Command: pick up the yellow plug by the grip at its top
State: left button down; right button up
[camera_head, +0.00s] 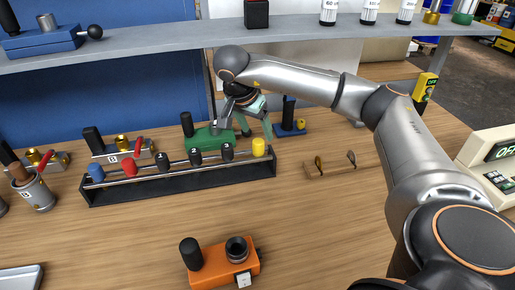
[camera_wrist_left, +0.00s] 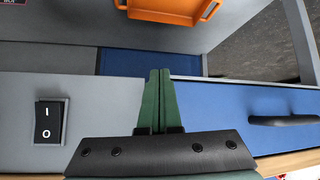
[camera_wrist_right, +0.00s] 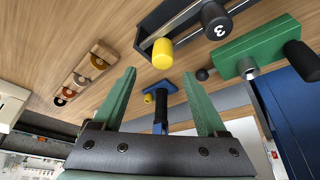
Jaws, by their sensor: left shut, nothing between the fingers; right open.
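The yellow plug (camera_head: 258,148) stands at the right end of a long black rack (camera_head: 180,186). It also shows in the right wrist view (camera_wrist_right: 162,54), top centre, between the lines of the fingers and beyond their tips. My right gripper (camera_head: 257,134) is open and empty, just above and behind the plug in the head view, apart from it. In the right wrist view its green fingers (camera_wrist_right: 158,68) are spread wide. My left gripper (camera_wrist_left: 159,72) shows only in the left wrist view, shut and empty, away from the rack.
A wooden holder (camera_head: 335,165) lies right; an orange fixture (camera_head: 222,264) stands in front. A grey shelf (camera_head: 180,38) runs above.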

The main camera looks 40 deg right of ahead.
aim_at(258, 141)
jog(key=x, duration=0.6)
jog(key=shift+w+a+f, duration=0.1)
jog(key=shift+a+f, duration=0.05)
jog(key=shift+f, duration=0.3)
grip_shut()
